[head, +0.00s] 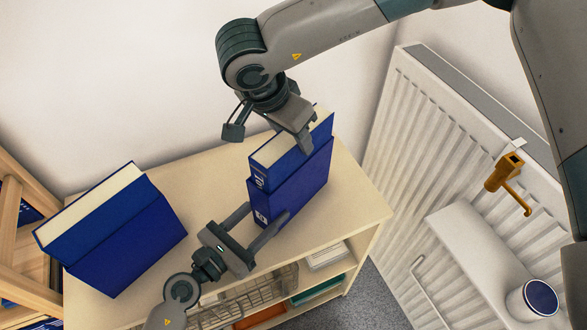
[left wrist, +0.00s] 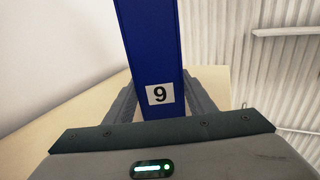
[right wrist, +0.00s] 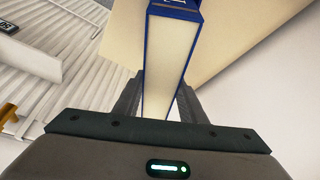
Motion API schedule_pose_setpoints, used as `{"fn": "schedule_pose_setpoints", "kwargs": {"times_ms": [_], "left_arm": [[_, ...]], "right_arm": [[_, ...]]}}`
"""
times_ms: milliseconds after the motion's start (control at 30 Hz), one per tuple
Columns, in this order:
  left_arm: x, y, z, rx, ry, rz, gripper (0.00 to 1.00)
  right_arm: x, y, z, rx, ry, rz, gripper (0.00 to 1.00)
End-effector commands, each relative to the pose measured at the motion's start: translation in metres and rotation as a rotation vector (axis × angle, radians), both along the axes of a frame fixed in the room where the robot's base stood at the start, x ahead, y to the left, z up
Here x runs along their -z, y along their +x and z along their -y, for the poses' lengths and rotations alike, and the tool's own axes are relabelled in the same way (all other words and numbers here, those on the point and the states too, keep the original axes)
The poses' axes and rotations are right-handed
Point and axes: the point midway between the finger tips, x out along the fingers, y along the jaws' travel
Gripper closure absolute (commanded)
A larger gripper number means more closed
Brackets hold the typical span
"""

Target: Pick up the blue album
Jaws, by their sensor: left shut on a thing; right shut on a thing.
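A blue album (head: 290,155) with cream page edges stands upright, rising out of a blue case-like lower part (head: 300,190) on the shelf top. My right gripper (head: 307,138) comes from above and is shut on the album's far, upper part; the page edges (right wrist: 167,60) lie between its fingers in the right wrist view. My left gripper (head: 267,212) is shut on the near end of the blue lower part, low down. The left wrist view shows a blue spine (left wrist: 150,45) labelled 9 between its fingers. Whether the album still touches the case inside is hidden.
A second blue album and case (head: 125,240) stand at the left of the cream shelf top (head: 205,185). A wire basket (head: 245,300) is below. A radiator (head: 430,150) with a brown hook-like thing (head: 505,175) and a white ledge with a round blue-topped tin (head: 535,298) are right.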

Motion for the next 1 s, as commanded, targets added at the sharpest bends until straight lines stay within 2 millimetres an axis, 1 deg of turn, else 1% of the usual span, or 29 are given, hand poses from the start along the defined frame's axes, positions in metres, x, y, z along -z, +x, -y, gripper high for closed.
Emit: {"fn": "schedule_pose_setpoints", "kwargs": {"times_ms": [267,367,433,567,900,1000], "left_arm": [[-0.002,0.0,0.0,0.0,-0.001,0.004,0.82],[-0.001,0.0,0.0,0.0,0.0,0.003,0.82],[-0.001,0.0,0.0,0.0,-0.001,0.002,0.82],[-0.001,0.0,0.0,0.001,0.0,0.001,0.82],[-0.001,0.0,0.0,0.001,0.0,0.001,0.82],[-0.001,0.0,0.001,0.001,0.0,0.001,0.82]], "right_arm": [[-0.003,0.001,0.0,0.001,0.001,0.004,1.0],[-0.006,0.001,0.0,0.0,0.002,0.004,1.0],[-0.012,0.001,-0.001,0.001,0.003,0.004,1.0],[-0.029,0.001,-0.001,0.001,0.003,0.005,1.0],[-0.083,0.001,0.0,0.001,0.003,0.005,1.0],[-0.095,0.001,-0.001,0.001,0.005,0.006,1.0]]}}
